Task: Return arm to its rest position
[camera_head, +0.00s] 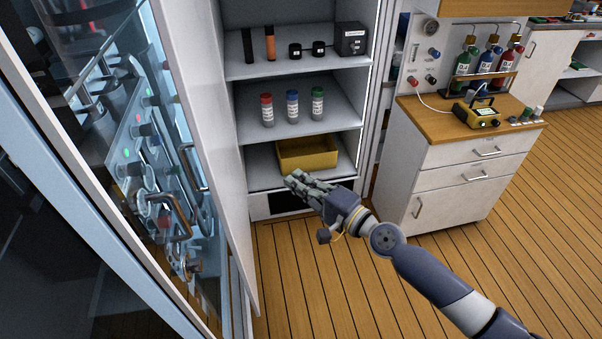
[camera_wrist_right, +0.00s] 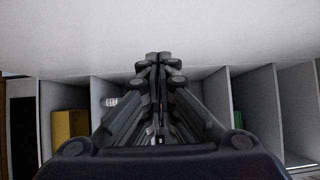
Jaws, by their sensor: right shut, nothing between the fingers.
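My right arm (camera_head: 432,274) reaches in from the lower right in the head view. Its right gripper (camera_head: 291,181) is in front of the lowest shelf of the open cabinet, near the yellow bin. In the right wrist view the right gripper (camera_wrist_right: 159,58) has its fingers together, with nothing between them. A pale flat surface fills the top of that view beyond the fingertips. My left gripper is not in view.
The yellow bin (camera_head: 318,152) sits on the lowest shelf. Three capped bottles stand on the middle shelf (camera_head: 338,119). The cabinet door (camera_head: 203,130) is left of the gripper. A drawer unit (camera_head: 452,168) stands to the right. Wooden floor (camera_head: 300,295) in front is clear.

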